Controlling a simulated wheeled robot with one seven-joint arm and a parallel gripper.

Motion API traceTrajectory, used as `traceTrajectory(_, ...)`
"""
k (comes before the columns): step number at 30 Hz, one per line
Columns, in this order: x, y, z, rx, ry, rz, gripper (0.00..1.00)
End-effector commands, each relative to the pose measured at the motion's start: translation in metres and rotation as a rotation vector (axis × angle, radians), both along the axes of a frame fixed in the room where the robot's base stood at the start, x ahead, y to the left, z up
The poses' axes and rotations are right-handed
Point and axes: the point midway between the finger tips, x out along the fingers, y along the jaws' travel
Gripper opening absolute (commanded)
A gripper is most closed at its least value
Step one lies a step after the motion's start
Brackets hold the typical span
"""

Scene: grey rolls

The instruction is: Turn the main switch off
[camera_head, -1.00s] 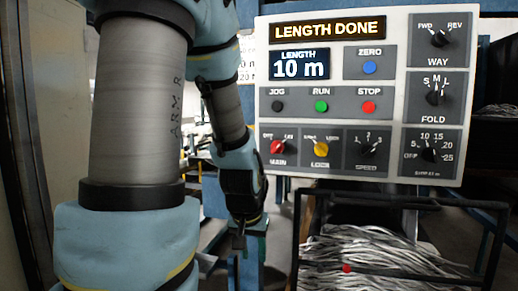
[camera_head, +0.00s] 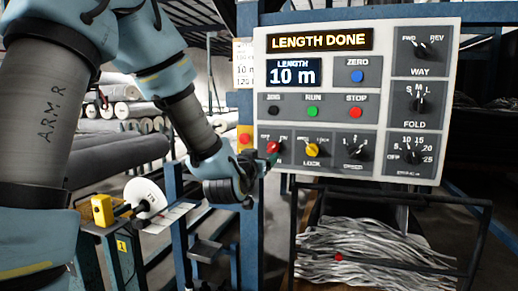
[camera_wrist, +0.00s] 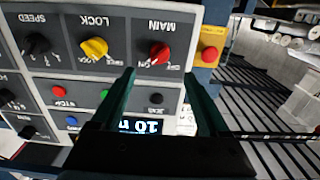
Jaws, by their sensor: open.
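The main switch (camera_head: 273,147) is a red rotary knob at the lower left of the control panel (camera_head: 455,40). It also shows in the wrist view (camera_wrist: 160,53), upside down, below the MAIN label. My gripper (camera_head: 270,162) is at the panel's lower left corner and partly covers the MAIN label in the head view. In the wrist view my gripper (camera_wrist: 163,85) has two green fingers apart, with the red knob beyond and between their tips. Nothing is held. The knob's exact pointer position is hard to tell.
The yellow LOCK knob (camera_head: 312,150) and the SPEED knob (camera_head: 358,149) sit right of the main switch. A red button on a yellow box (camera_wrist: 209,54) is beside the panel. The display (camera_head: 319,39) reads LENGTH DONE. A rack of pale strips (camera_head: 375,250) stands below.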

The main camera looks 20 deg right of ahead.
Motion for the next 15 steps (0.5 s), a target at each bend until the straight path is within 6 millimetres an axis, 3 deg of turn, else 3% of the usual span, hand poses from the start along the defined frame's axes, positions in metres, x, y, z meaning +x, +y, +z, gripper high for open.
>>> traceTrajectory(15, 0.062, -0.057, 0.002, 0.001, 0.004, 0.002, 0.78)
